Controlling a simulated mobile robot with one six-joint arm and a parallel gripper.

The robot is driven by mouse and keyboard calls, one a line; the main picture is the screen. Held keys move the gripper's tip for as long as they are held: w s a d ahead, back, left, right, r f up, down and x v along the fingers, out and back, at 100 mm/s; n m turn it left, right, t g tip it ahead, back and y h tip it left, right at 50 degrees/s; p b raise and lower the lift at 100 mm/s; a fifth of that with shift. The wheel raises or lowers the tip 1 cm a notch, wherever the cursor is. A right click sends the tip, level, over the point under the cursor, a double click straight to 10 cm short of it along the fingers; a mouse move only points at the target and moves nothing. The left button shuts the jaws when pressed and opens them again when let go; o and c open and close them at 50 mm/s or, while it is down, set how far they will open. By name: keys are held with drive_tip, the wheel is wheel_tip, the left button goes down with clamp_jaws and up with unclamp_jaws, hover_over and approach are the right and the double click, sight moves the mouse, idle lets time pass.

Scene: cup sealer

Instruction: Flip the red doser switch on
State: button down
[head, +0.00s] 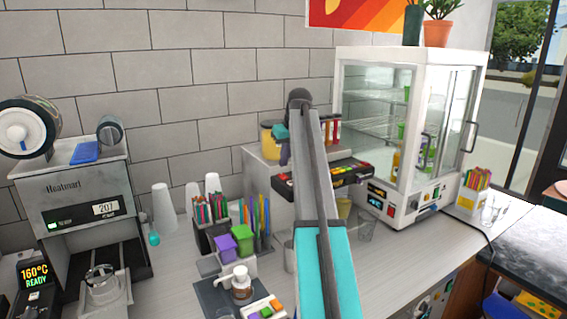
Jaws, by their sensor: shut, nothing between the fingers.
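The doser is probably the grey machine with a dark front panel of coloured buttons (352,172), in the middle of the head view against the wall. My arm rises from the bottom and bends at a dark joint in front of the wall. A small dark and teal part of it shows left of the long link. My gripper's fingers are not visible; they seem hidden behind the arm.
A glass display cabinet (402,130) stands right of the machine. A steel sealer (75,190) stands left. Between them are straw holders (212,232), coloured boxes (243,238), white cup stacks (165,210) and a pump bottle (241,284). A clear cup (366,227) stands right of my arm.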

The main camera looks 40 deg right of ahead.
drive_tip(key=b+v, duration=0.4)
drive_tip(key=v, duration=0.6)
drive_tip(key=shift+s+r, duration=0.15)
drive_tip(key=shift+s, duration=0.4)
